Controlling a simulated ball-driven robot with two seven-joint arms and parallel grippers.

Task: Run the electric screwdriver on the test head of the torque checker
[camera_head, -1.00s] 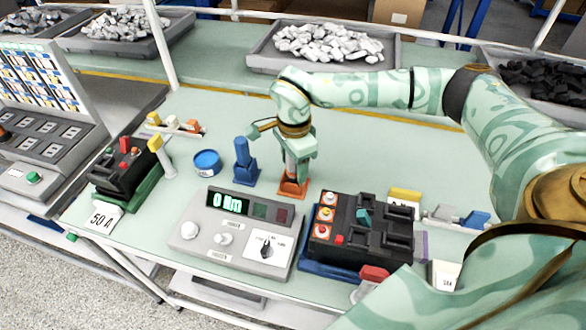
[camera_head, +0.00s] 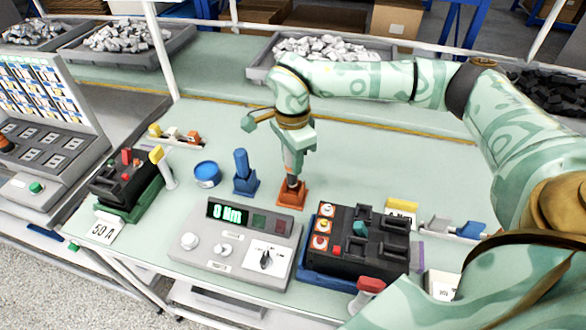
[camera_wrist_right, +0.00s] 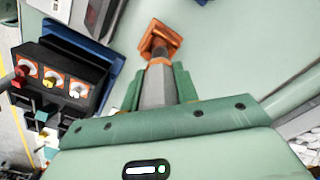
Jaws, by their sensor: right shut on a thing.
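My right gripper (camera_head: 295,160) is shut on a grey electric screwdriver with an orange band (camera_wrist_right: 158,82), held upright. The screwdriver's lower end is at the orange stand (camera_head: 292,196); I cannot tell whether it is still inside it. In the wrist view the orange stand (camera_wrist_right: 155,38) is just beyond the tool. The torque checker (camera_head: 197,262) is a grey box in front of the stand, its display (camera_head: 229,213) reading 0 Nm. A round light fitting (camera_head: 223,250) on its top may be the test head. My left gripper is not in view.
A blue tool (camera_head: 241,164) stands in a blue stand left of the orange one. A blue round tin (camera_head: 206,174) is farther left. A black breaker (camera_head: 365,240) sits right of the checker, another (camera_head: 122,180) at left. The bench behind the stands is clear.

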